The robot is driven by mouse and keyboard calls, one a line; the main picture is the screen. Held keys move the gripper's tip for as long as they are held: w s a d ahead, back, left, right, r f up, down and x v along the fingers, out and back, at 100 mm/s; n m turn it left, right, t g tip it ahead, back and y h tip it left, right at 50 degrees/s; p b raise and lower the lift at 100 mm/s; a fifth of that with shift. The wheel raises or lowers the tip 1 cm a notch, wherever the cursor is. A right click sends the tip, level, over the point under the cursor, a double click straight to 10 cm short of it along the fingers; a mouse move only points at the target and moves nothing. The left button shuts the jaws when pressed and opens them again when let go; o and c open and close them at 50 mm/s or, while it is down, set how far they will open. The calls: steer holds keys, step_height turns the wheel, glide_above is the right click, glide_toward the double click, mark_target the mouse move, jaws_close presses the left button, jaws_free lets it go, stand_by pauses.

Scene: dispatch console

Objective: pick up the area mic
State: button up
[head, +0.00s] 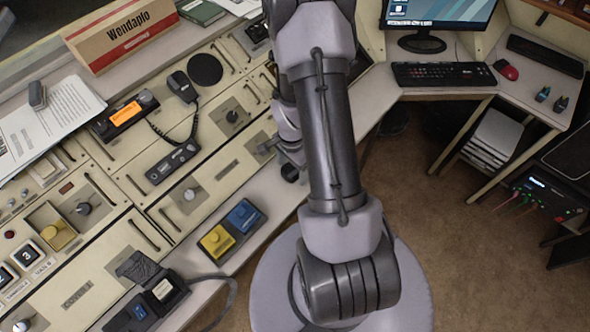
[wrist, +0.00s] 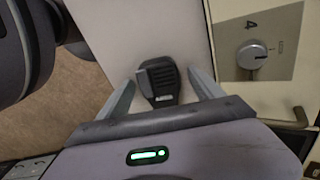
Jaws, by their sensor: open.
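A black microphone with a ribbed face (wrist: 160,80) lies on the pale ledge in the wrist view. It is likely the area mic. My gripper (wrist: 162,84) is open, with one pale finger on each side of it. I cannot tell whether the fingers touch it. In the head view my arm covers much of this spot. A small dark part (head: 290,173) shows beside my wrist and may be the same microphone. Another black hand mic (head: 182,86) with a coiled cord is on the console.
A numbered panel with a round knob (wrist: 252,55) is right of the microphone in the wrist view. A yellow and blue button box (head: 231,229) sits on the front ledge. A desk with a keyboard (head: 443,75) is at the right.

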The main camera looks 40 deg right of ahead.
steer(key=c, duration=1.6)
steer(key=shift+r, duration=0.1)
